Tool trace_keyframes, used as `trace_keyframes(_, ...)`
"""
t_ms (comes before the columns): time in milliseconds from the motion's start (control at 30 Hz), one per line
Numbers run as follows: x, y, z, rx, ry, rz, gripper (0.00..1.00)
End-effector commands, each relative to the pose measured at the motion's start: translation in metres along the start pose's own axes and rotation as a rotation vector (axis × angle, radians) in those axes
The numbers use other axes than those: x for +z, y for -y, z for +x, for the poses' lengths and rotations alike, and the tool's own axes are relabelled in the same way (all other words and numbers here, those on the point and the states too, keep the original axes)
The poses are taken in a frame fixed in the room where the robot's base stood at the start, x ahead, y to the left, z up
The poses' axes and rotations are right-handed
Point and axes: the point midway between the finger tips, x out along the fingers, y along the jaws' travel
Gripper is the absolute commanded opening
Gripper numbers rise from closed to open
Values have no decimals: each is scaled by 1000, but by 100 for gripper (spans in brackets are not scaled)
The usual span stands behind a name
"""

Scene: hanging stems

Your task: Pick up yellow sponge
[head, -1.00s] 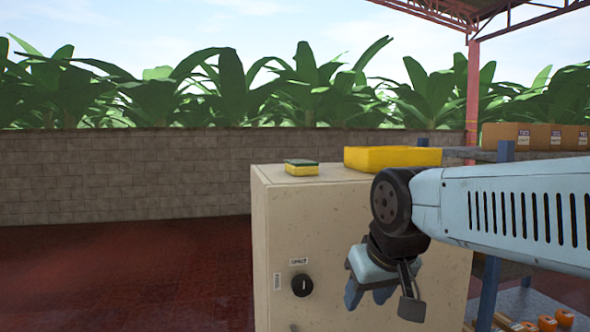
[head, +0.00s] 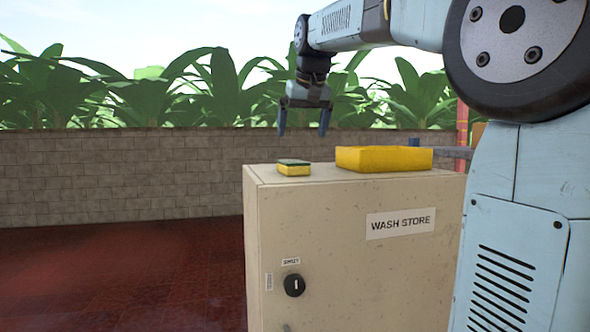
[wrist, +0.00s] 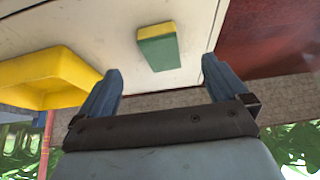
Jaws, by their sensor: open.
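The yellow sponge (head: 293,170) has a green top layer. It lies on top of the beige cabinet (head: 350,250), near its left side. In the wrist view the sponge (wrist: 158,47) shows beyond and between my fingers, with nothing touching it. My gripper (head: 304,132) is open and empty, pointing down, above the cabinet top and slightly right of the sponge in the head view. Both blue fingers show in the wrist view, spread wide apart.
A yellow tray (head: 384,160) stands on the cabinet top to the right of the sponge. The cabinet bears a "WASH STORE" label (head: 400,223). A block wall (head: 120,172) runs behind, with plants beyond it. Red floor (head: 120,265) lies open at left.

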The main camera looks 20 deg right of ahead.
Motion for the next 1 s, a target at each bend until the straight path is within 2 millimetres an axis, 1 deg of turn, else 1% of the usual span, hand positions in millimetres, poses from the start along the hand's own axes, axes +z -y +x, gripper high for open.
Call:
trace_keyframes(33, -13, 0, 0, 0, -1, 0, 100)
trace_keyframes(100, -24, 0, -1, 0, -3, 0, 100)
trace_keyframes(233, -34, 0, 0, 1, -2, -1, 100)
trace_keyframes(367, -36, 0, 13, 1, -2, 0, 100)
trace_keyframes(600, -36, 0, 55, 1, -1, 0, 100)
trace_keyframes(700, -36, 0, 69, 1, -2, 0, 100)
trace_keyframes(800, -36, 0, 78, 1, -3, 0, 100)
trace_keyframes(1000, -36, -1, 86, 1, -4, 0, 100)
